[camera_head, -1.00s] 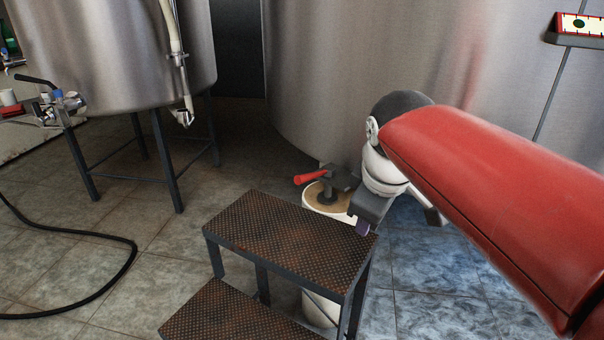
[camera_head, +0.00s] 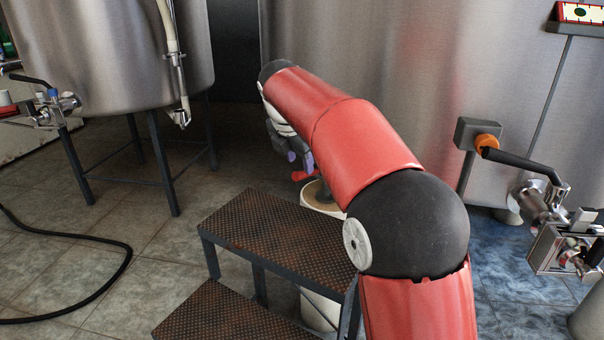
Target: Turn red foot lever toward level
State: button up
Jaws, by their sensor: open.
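The red foot lever (camera_head: 304,175) shows only as a small red piece above the white bucket (camera_head: 308,220), low in front of the large steel tank. My red arm covers the rest of the lever and its mount. My gripper (camera_head: 297,163) is just above and beside the visible red end, pointing down, with its fingers partly hidden behind my arm. It is open, with nothing seen between the fingers. I cannot tell whether it touches the lever.
A rusty metal step stool (camera_head: 280,235) stands in front of the bucket. A legged steel tank (camera_head: 120,50) is at left, with a black hose (camera_head: 125,262) on the floor. At right are a valve (camera_head: 545,205) and an orange knob (camera_head: 486,141). The tiled floor at left is mostly clear.

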aim_at(302, 171)
jog(key=shift+b+x, duration=0.35)
jog(key=shift+x, duration=2.05)
jog(key=shift+c, duration=0.2)
jog(key=shift+r, duration=0.1)
grip_shut()
